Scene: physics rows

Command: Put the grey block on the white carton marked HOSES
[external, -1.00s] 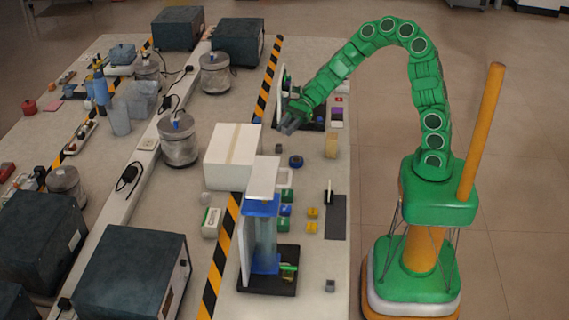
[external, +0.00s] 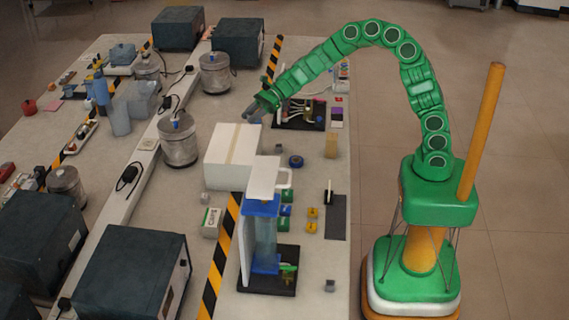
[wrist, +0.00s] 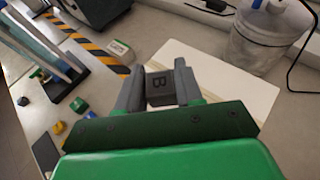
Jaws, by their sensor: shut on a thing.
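My gripper (external: 252,112) is above the back right corner of the large white carton (external: 222,166). In the wrist view, my gripper (wrist: 158,82) is shut on a dark grey block (wrist: 160,90) with a letter B on its face. The carton (wrist: 235,88) shows pale and flat below and beyond the fingers. The block looks held above the carton; the gap is hard to judge. I cannot read HOSES on the carton in either view. The block is too small to make out in the external view.
A small white box with a green label (external: 211,222) stands in front of the carton. A blue and clear stand (external: 264,240) is nearby on a black base. A metal canister (external: 178,146) stands left of the carton.

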